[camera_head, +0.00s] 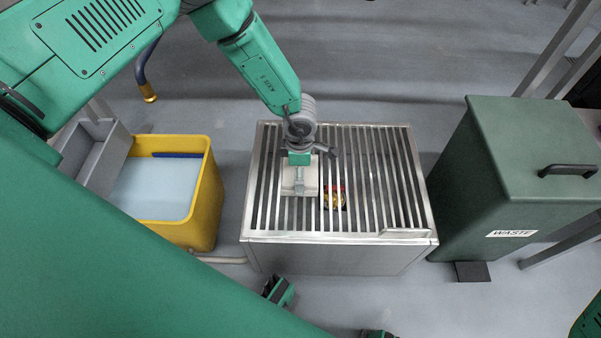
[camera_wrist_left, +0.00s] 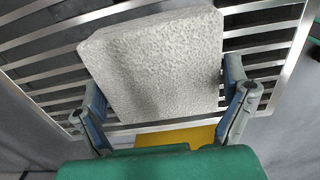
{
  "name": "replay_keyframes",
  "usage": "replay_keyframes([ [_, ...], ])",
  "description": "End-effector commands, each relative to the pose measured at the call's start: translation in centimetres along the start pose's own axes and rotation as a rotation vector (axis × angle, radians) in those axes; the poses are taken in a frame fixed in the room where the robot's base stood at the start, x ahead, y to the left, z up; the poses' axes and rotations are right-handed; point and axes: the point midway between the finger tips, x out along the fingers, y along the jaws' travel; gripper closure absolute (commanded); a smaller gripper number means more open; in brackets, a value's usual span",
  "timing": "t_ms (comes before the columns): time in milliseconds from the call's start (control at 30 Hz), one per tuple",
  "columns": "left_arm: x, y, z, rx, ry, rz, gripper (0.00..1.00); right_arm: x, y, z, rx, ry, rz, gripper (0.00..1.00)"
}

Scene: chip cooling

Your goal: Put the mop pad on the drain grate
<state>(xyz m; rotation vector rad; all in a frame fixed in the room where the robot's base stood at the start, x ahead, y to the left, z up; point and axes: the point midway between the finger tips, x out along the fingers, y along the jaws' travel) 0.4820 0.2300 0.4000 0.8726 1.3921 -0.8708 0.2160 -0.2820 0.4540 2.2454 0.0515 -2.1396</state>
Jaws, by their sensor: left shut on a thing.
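The mop pad (camera_head: 289,184) is a pale, thick, square pad over the left half of the slatted metal drain grate (camera_head: 395,182). My left gripper (camera_head: 300,172) is above it, shut on it. In the left wrist view the pad (camera_wrist_left: 155,65) sits between the two fingers (camera_wrist_left: 165,110), one at each side edge, with the grate's slats (camera_wrist_left: 45,60) behind it. I cannot tell whether the pad touches the slats or hangs just above them. Part of the pad is hidden by the gripper in the head view.
A yellow bucket (camera_head: 207,200) with pale liquid and a grey wringer (camera_head: 97,158) stands left of the grate. A green waste bin (camera_head: 470,175) stands right. The grate's right half is clear.

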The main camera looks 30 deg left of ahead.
Motion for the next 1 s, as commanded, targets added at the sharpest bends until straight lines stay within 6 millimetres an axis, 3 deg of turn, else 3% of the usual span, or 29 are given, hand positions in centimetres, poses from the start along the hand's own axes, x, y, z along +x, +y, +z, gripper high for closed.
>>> replay_keyframes([
  [200,0.0,0.0,0.0,0.0,-0.001,0.001,0.38,-0.1,0.0,0.0,0.0,0.001,0.0,0.6],
  [233,0.0,0.0,0.0,0.0,-0.001,0.001,0.0,-0.1,0.0,0.0,0.0,0.001,0.0,0.6],
  [633,-1.1,0.1,0.0,0.0,-0.002,0.002,0.0,-0.6,0.0,-0.1,0.0,0.001,0.0,0.6],
  [1000,-8.7,0.1,0.0,-0.001,-0.003,0.002,0.0,-3.5,0.0,-0.2,0.0,0.001,0.0,0.6],
])
